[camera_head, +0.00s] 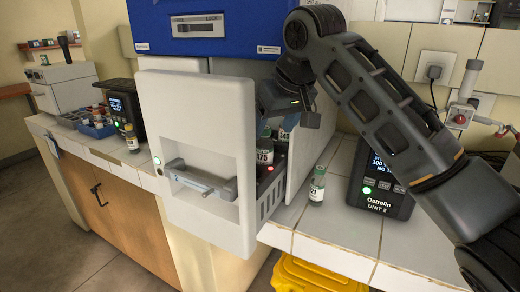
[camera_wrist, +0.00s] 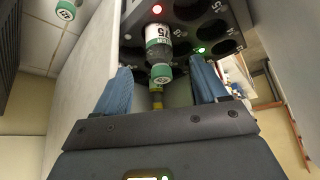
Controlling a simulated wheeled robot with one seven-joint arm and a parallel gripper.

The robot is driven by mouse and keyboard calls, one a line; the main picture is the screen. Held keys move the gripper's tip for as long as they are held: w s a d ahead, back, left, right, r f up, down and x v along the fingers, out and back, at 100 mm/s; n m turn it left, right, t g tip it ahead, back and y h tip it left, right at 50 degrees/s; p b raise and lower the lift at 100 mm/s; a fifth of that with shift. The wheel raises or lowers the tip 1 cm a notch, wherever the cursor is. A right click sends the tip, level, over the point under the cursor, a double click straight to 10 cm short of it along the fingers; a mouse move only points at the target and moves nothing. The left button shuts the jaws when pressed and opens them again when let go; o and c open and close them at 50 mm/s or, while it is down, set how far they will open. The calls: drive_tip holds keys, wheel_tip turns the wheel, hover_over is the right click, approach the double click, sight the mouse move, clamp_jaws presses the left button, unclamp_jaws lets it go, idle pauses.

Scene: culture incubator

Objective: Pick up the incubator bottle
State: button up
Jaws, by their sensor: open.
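The incubator bottle (camera_head: 264,148), with a green cap and a white label, stands in the rack of the pulled-out incubator drawer (camera_head: 205,130). In the wrist view the bottle (camera_wrist: 157,42) shows beyond and between the blue fingers of my gripper (camera_wrist: 160,66), with its cap towards me. The fingers are spread, with room on both sides of the bottle, and I see no contact. In the head view my gripper (camera_head: 290,112) hangs over the drawer, partly hidden by the drawer's side and front. The bottle's lower part is hidden there.
A second green-capped bottle (camera_head: 317,186) stands on the tiled counter, right of the drawer, beside a black Ostrelin unit (camera_head: 382,180). Empty numbered holes (camera_wrist: 213,28) surround the rack bottle, with red and green lights nearby. The drawer's tall white front borders the rack.

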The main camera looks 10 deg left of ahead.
sight(268, 139)
drive_tip(key=x, duration=0.6)
drive_tip(key=shift+w+f+p, duration=0.25)
drive_tip(key=shift+p, duration=0.15)
drive_tip(key=shift+c, duration=0.2)
drive_tip(key=c, duration=1.1)
drive_tip(key=shift+r, duration=0.1)
drive_tip(key=shift+c, duration=0.2)
